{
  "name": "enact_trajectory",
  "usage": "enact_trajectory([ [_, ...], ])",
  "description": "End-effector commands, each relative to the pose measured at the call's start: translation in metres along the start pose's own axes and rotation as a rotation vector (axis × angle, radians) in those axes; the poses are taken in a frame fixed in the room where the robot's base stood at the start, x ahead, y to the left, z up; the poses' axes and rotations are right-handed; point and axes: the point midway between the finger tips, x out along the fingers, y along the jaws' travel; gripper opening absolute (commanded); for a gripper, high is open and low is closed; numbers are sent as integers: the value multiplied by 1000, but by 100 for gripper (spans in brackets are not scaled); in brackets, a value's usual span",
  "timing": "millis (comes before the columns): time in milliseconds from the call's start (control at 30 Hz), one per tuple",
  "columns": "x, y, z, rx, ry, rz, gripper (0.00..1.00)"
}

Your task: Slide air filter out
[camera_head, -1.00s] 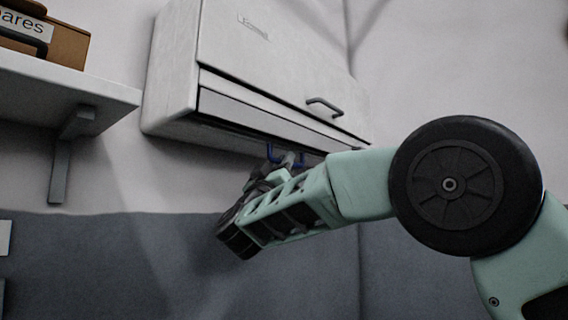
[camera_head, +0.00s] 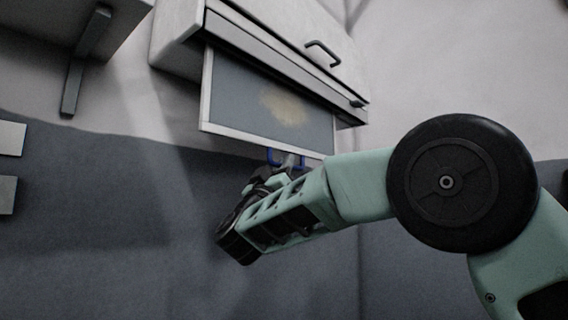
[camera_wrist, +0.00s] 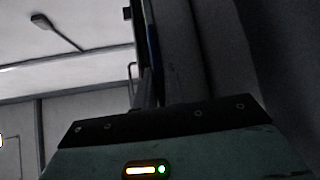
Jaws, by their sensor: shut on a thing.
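The air filter (camera_head: 245,98) is a flat grey panel in a white frame, with a yellowish stain. In the head view it hangs partly out of the slot under the white wall unit (camera_head: 290,40), its upper part hidden inside. A blue handle (camera_head: 271,157) sits on its lower edge. My gripper (camera_head: 286,163) is shut on that handle, just below the frame. In the wrist view, the gripper's fingers (camera_wrist: 148,90) are dark, and the blue handle (camera_wrist: 153,45) is a thin strip beside them.
The unit has a dark handle (camera_head: 323,50) on its front cover. A shelf (camera_head: 68,20) with a bracket is on the wall at upper left. Small pale panels (camera_head: 10,138) are at the left edge.

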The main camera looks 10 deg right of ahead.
Motion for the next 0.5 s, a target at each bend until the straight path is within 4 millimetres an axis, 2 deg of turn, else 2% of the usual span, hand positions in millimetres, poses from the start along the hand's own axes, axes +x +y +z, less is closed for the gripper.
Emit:
enact_trajectory([
  [33, -13, -4, 12, 0, -1, -1, 0],
  [133, -21, -6, 20, 1, -1, -1, 0],
  [500, -25, -7, 24, 1, -1, -1, 0],
])
